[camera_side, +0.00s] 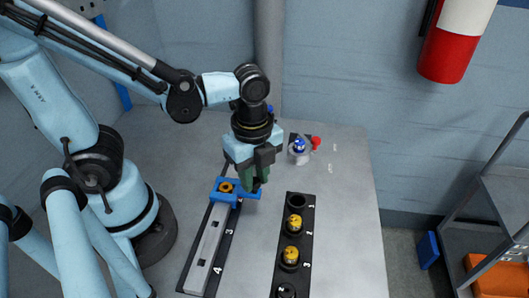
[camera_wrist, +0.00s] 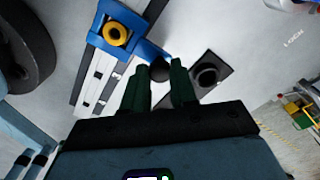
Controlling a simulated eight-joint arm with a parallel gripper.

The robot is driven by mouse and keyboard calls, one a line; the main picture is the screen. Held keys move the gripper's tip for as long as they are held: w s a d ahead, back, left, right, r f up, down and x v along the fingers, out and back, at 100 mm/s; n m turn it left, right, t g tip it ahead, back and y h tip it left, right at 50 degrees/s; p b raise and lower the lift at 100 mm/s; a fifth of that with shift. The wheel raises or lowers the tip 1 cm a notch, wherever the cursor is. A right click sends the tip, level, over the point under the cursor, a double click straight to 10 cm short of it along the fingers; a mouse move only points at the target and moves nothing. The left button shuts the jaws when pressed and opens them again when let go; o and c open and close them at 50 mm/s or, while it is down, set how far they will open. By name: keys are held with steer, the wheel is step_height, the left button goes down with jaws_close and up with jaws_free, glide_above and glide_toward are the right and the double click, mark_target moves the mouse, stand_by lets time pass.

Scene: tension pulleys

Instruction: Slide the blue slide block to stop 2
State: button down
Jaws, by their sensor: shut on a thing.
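The blue slide block (camera_side: 241,196) sits across the upper end of the grey rail (camera_side: 205,246), with a yellow ring on top. My gripper (camera_side: 257,184) is shut on a black knob (camera_wrist: 160,69) at the block's right-hand end. Its dark green fingers stand on either side of this knob. The numbers 3 (camera_side: 229,232) and 4 (camera_side: 217,270) show beside the rail, below the block. I cannot make out a clear 1 or 2 beside the rail.
A black strip (camera_side: 283,274) numbered from 1 stands to the right, with a dark empty hole (camera_side: 297,200) at its top and yellow pulleys (camera_side: 294,224) lower down. A blue-topped fixture (camera_side: 299,147) with a red knob (camera_side: 316,142) stands behind. The table's right side is bare.

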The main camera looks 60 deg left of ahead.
steer(key=c, duration=0.9)
jaws_free()
steer(key=shift+r, duration=0.15)
step_height(320, 180, up, 12)
steer(key=w+a+f+n+t, duration=0.4)
steer(key=w+a+n+t, duration=0.1)
steer(key=n, duration=1.3)
steer(key=shift+w+a+f+t, duration=0.15)
steer(key=shift+a+t, duration=0.65)
steer(key=shift+t, duration=0.3)
